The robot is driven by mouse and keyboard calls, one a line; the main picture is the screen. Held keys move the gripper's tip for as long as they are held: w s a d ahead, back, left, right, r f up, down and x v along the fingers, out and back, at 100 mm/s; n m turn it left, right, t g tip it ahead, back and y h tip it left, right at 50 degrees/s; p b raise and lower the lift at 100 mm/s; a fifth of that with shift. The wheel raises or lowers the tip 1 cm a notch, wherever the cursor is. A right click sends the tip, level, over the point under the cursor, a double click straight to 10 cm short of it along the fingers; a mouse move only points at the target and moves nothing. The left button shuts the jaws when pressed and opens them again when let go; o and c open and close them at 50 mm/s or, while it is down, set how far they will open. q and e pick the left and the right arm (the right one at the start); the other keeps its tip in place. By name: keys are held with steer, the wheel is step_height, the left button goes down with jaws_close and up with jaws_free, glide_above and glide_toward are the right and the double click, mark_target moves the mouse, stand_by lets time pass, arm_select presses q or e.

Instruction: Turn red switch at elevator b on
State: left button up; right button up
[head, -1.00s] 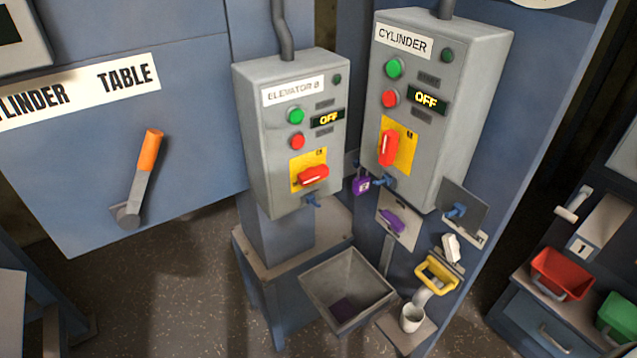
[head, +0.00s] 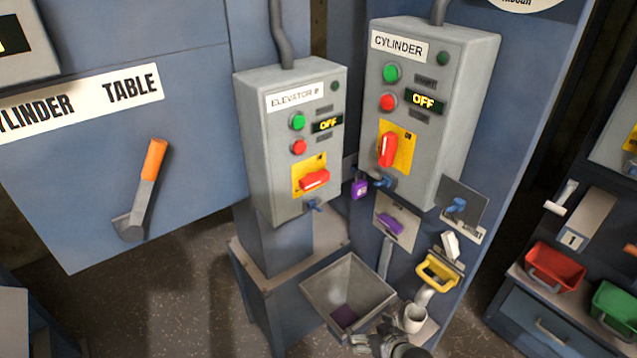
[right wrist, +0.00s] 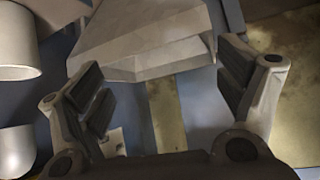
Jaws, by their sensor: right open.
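The grey elevator box (head: 290,145), labelled ELEVATOR with a letter that looks like B, stands left of the cylinder box. Its red switch (head: 314,180) lies roughly horizontal on a yellow plate, and its display reads OFF. My right gripper (head: 378,343) shows at the bottom edge of the head view, low and well below the switch, by the grey bin. In the right wrist view my right gripper (right wrist: 165,85) has its fingers spread apart with nothing between them. The underside of a grey, tapered body is just beyond the fingers. My left gripper is not in view.
The cylinder box (head: 430,110) has its own red switch (head: 387,150), upright, and reads OFF. A purple padlock (head: 360,188) hangs beneath it. An orange-handled lever (head: 147,185) is at left.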

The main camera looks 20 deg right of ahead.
steer(key=w+r+t+y, duration=0.15)
steer(key=w+r, duration=0.25)
steer(key=r, duration=0.4)
steer(key=w+r+t, duration=0.2)
steer(key=w+r, duration=0.3)
steer(key=r, duration=0.3)
steer(key=n+t+y, duration=0.3)
steer(key=t+y, duration=0.1)
glide_toward(318, 180)
steer(key=shift+g+h, duration=0.25)
steer(key=x, duration=0.5)
steer(key=p+x, duration=0.1)
steer(key=x, duration=0.2)
steer(key=shift+w+a+r, duration=0.1)
steer(key=shift+r, duration=0.25)
steer(key=shift+x, duration=0.75)
steer(key=shift+f, duration=0.15)
steer(key=c, duration=1)
